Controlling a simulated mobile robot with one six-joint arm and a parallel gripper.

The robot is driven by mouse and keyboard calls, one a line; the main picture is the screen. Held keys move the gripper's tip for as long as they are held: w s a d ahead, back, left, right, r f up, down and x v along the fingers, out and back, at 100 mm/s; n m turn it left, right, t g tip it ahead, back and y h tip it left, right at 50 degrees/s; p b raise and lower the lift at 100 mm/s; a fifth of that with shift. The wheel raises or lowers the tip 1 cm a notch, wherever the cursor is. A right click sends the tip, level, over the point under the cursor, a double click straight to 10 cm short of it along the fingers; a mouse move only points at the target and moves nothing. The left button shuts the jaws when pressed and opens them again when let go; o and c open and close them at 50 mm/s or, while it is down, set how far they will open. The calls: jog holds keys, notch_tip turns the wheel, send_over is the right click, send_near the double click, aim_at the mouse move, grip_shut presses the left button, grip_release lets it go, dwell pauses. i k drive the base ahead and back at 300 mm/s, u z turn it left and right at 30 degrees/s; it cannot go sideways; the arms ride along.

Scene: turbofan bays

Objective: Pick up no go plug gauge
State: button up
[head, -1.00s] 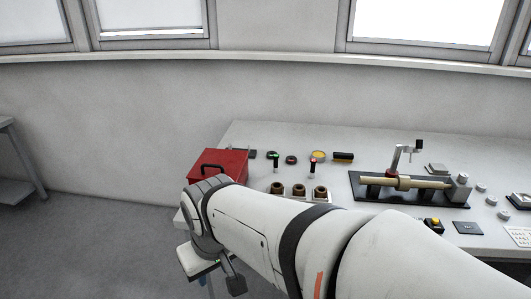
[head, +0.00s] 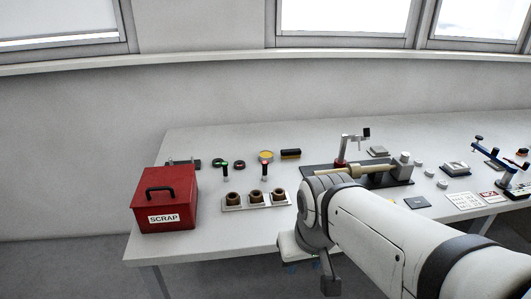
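Two small upright plug gauges stand on the workbench in the head view. My white arm reaches in from the lower right. Its wrist end, with my gripper (head: 291,267) below it, is at the bench's front edge, in front of and to the right of the gauges. The fingers are small and mostly hidden, so their opening does not show. I see nothing held.
A red SCRAP box (head: 178,187) stands at the bench's left end. A tray with three brown bushings (head: 232,209) lies in front of the gauges. Dark rings, a yellow-topped disc (head: 266,154) and a black-yellow block (head: 290,154) lie nearby. A shaft fixture (head: 318,170) stands right.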

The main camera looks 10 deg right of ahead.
aim_at(264, 164)
jog(key=i, duration=1)
jog(key=z, duration=0.05)
